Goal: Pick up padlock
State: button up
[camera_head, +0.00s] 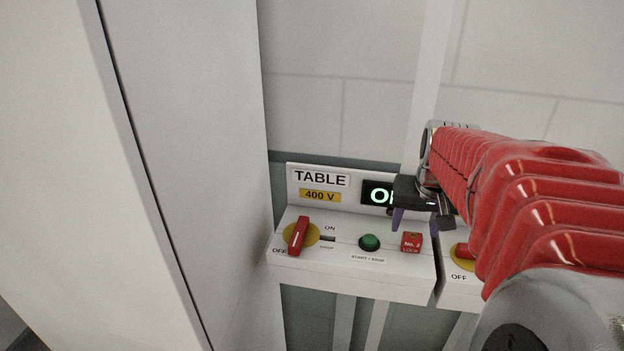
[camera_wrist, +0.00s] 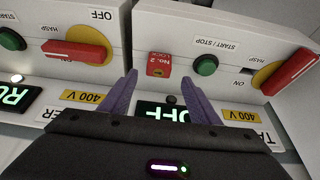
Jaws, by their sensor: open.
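The padlock is a small red block (camera_head: 411,242) marked "No. 2 LOCK". It rests on the white TABLE panel's ledge (camera_head: 340,278), right of a green START/STOP button (camera_head: 369,242). In the wrist view, which is upside down, the padlock (camera_wrist: 158,67) shows between and just beyond the two purple fingertips. My gripper (camera_head: 416,224) is open and empty, above and slightly behind the padlock in the head view. In the wrist view my gripper (camera_wrist: 159,80) is spread wider than the padlock. No contact shows.
A red rotary handle on a yellow disc (camera_head: 299,235) sits at the panel's left, with a HASP slot beside it. The display (camera_wrist: 163,112) reads OFF. A neighbouring panel (camera_head: 461,290) with another yellow switch adjoins. A tall pale cabinet (camera_head: 190,150) stands left.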

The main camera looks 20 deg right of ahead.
aim_at(413, 235)
jog(key=shift+s+x, duration=0.1)
jog(key=shift+x, duration=1.2)
jog(key=shift+s+x, duration=0.15)
jog(key=shift+x, duration=1.1)
jog(key=shift+f, duration=0.1)
jog(key=shift+c, duration=0.7)
jog(key=c, duration=1.1)
